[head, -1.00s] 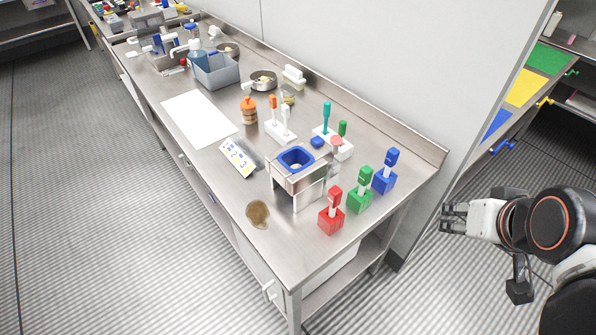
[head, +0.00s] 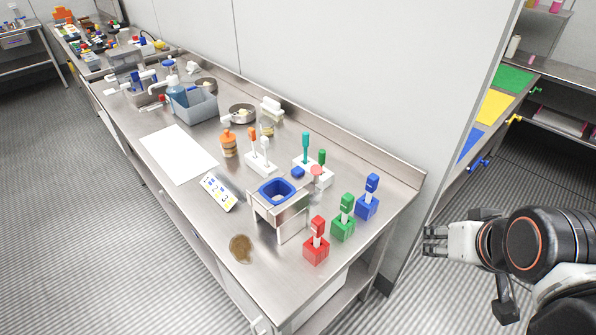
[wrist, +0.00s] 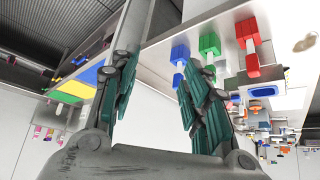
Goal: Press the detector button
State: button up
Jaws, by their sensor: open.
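My gripper (head: 434,241) is open and empty at the right of the head view, right of the bench's near end and apart from everything on it. In the wrist view my gripper (wrist: 158,80) shows two spread fingers with nothing between them. I cannot tell for sure which part is the detector button. A white block (head: 311,178) on the bench carries a blue button-like piece (head: 298,172) and a red round piece (head: 317,170). A metal stand with a blue-rimmed opening (head: 277,190) stands in front of it.
Red (head: 316,252), green (head: 343,228) and blue (head: 367,207) blocks with upright handles stand near the bench's right edge. A brown spot (head: 241,249), a number card (head: 218,192) and a white sheet (head: 179,154) lie left. A wall edge (head: 470,120) rises behind my gripper.

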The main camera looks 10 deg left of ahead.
aim_at(297, 171)
jog(key=j+u, duration=0.2)
jog(key=u, duration=0.15)
jog(key=j+u, duration=0.2)
jog(key=u, duration=0.15)
jog(key=j+u, duration=0.2)
jog(key=u, duration=0.15)
